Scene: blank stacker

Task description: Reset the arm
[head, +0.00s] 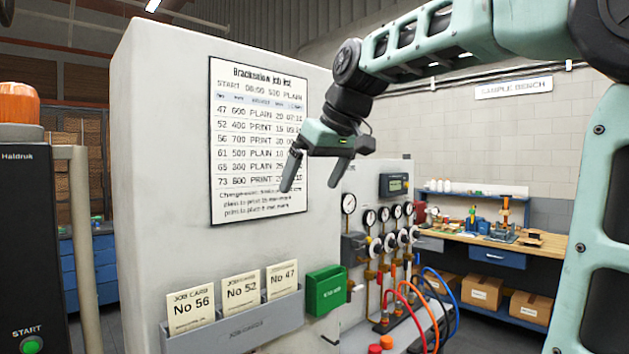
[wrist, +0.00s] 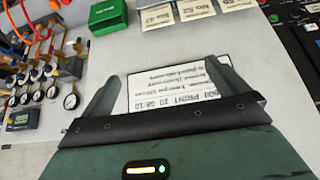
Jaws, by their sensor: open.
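My gripper (head: 310,187) hangs in front of the large pale cabinet (head: 160,150), near the lower right part of the posted job list (head: 245,130). Its two fingers are spread apart with nothing between them. In the wrist view my gripper (wrist: 167,75) shows both fingers apart, with part of the job list (wrist: 175,88) seen between and beyond them. The arm comes in from the upper right and bends down to the gripper. Whether the fingertips touch the cabinet is hard to tell, but a gap seems to show.
A grey holder (head: 235,328) with job cards No 56 (head: 190,308), No 52 (head: 241,292) and No 47 (head: 282,280) is on the cabinet. A green box (head: 326,290) sits beside it. Gauges, valves and hoses (head: 405,290) are to the right. A sample bench (head: 480,238) stands behind.

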